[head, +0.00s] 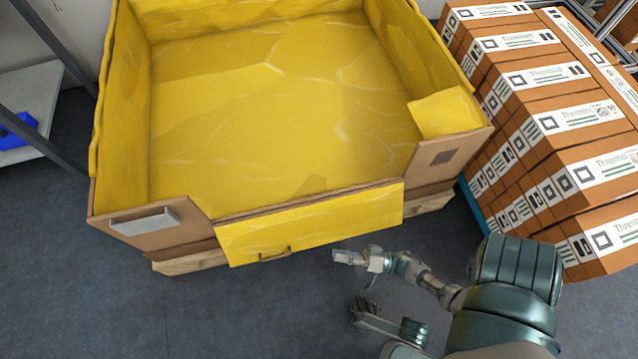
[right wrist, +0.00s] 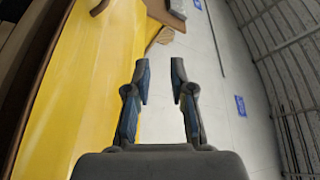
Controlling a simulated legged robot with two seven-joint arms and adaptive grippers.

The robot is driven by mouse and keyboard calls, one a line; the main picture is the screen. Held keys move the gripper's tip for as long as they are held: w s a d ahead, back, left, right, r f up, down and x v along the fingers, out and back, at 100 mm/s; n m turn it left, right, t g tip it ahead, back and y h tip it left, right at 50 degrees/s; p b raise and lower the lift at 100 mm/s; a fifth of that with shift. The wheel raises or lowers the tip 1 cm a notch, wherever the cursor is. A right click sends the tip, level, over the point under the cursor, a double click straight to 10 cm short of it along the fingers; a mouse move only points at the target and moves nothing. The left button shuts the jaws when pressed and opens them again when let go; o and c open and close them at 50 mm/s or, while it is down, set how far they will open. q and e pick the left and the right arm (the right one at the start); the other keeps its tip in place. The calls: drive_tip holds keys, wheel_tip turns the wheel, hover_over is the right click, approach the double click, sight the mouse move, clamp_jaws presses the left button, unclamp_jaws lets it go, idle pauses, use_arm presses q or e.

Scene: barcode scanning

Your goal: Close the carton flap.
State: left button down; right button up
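A large carton (head: 120,180) with a yellow lining stands in the head view. Its yellow front flap (head: 350,221) is folded outward and hangs down over the front side. A small brown handle (head: 275,254) sits at the flap's lower edge and also shows at the top left of the right wrist view (right wrist: 99,7). My right gripper (head: 345,257) is just right of the handle, apart from it, close in front of the flap. In the right wrist view its fingers (right wrist: 160,82) are open and empty. Another gripper of mine (head: 372,318), seemingly the left, is low in the head view, its fingers unclear.
Orange-brown boxes (head: 560,130) are stacked high on the right, on a blue base. The carton rests on a wooden pallet (head: 185,261). A shelf (head: 35,100) with a blue item stands at left. The floor before the carton is clear.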

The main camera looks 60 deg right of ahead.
drive_tip(key=b+x, duration=0.1)
drive_tip(key=x, duration=0.5)
drive_tip(key=shift+w, duration=0.1)
clamp_jaws()
drive_tip(key=shift+c, duration=1.9)
unclamp_jaws()
drive_tip(key=shift+f, duration=0.1)
drive_tip(key=o, duration=0.4)
drive_tip(key=shift+d, duration=0.15)
